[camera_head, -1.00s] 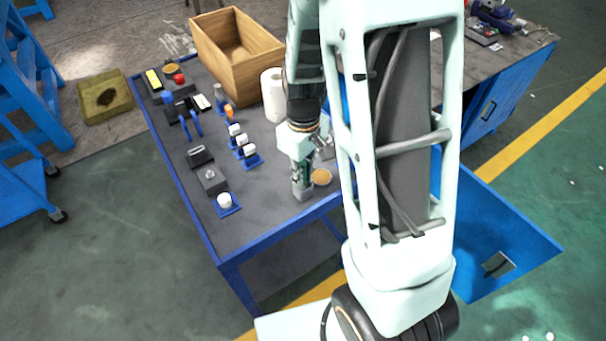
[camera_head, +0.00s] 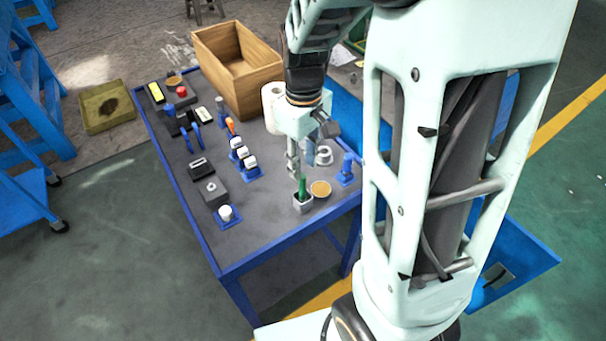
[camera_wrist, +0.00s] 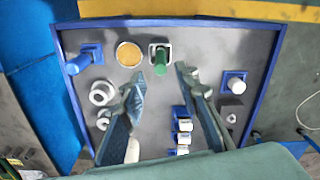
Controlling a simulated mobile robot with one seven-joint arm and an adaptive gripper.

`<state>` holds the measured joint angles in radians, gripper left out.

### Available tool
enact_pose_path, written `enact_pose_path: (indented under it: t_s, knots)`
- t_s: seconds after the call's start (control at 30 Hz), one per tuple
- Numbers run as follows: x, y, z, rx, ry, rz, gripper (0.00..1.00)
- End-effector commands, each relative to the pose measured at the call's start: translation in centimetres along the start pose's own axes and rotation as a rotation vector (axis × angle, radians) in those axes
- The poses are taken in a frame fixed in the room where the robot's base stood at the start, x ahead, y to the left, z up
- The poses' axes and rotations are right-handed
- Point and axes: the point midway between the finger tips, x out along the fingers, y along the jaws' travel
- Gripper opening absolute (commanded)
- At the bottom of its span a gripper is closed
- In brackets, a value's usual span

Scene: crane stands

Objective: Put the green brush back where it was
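The green brush (camera_head: 302,186) stands upright in a small grey square cup (camera_head: 303,206) near the front corner of the blue-edged table. In the wrist view the brush (camera_wrist: 160,62) shows as a green end inside the pale square cup (camera_wrist: 151,46). My gripper (camera_head: 292,168) is above and behind the cup in the head view. In the wrist view my gripper (camera_wrist: 158,76) has its two fingers wide apart, with nothing between them, and it appears clear of the brush. The brush's lower part is hidden in the cup.
A round tan-topped dish (camera_head: 320,188) sits right beside the cup. A blue stand (camera_head: 346,174), a grey ring-shaped part (camera_head: 323,155) and white-capped parts in blue holders (camera_head: 243,155) are nearby. A wooden box (camera_head: 238,65) stands at the back.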

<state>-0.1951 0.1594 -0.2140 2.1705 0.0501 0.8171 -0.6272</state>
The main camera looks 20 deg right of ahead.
Motion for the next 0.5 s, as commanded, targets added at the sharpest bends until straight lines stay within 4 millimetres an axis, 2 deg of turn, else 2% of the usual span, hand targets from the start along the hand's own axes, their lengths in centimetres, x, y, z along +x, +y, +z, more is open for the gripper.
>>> enact_pose_path:
  t_s: [0.03, 0.2, 0.5]
  knots:
    - [-0.9, 0.0, -0.1, 0.0, 0.002, 0.0, 0.29]
    - [-2.3, 0.0, 0.0, 0.0, 0.0, 0.0, 0.29]
    - [-2.6, 0.0, 0.0, -0.001, -0.001, -0.001, 0.29]
